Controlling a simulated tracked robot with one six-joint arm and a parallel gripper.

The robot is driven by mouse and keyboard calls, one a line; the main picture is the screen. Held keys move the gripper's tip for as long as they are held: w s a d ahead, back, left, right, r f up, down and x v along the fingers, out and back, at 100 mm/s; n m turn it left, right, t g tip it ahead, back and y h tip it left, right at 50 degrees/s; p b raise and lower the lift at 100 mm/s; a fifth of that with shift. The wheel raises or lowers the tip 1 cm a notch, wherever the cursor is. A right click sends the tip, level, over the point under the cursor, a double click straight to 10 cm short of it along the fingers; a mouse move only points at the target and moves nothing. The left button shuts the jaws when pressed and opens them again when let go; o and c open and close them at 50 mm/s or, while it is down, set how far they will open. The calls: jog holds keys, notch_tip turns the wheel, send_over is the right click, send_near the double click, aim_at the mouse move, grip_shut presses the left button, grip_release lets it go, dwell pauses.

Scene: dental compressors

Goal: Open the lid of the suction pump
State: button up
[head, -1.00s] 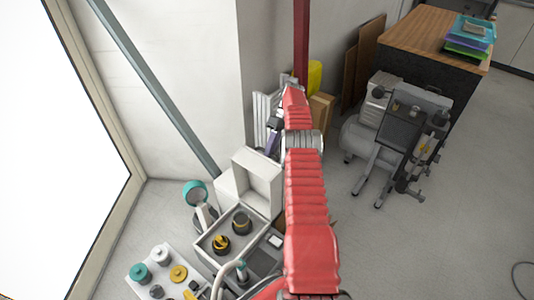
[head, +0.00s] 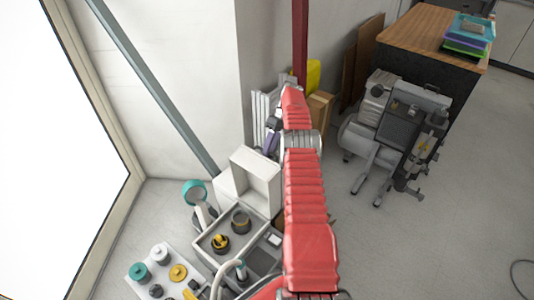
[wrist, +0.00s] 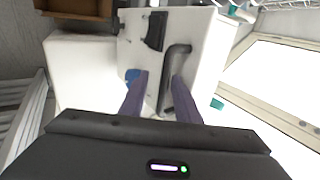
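In the head view, a white lid-like shell (head: 262,181) stands raised behind an open white box (head: 203,246) with round pots in it. I take this to be the suction pump, but cannot be sure. My gripper (head: 270,139) is up beyond the shell, partly hidden by my red arm. In the wrist view, my gripper (wrist: 155,88) has its two purple fingers apart, in front of a white panel (wrist: 205,30) with a dark curved handle (wrist: 178,60). The right finger overlaps the handle; I cannot tell whether it touches.
A grey compressor unit (head: 403,125) stands on the floor at right, by a wooden-topped cabinet (head: 420,35). A white tray with knobs (head: 148,255) lies at lower left. A slanted grey pole (head: 150,80) crosses the wall at left.

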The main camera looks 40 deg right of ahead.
notch_tip(320, 180, up, 10)
dwell(0.6)
jog(key=shift+f, duration=0.1)
jog(key=shift+c, duration=0.2)
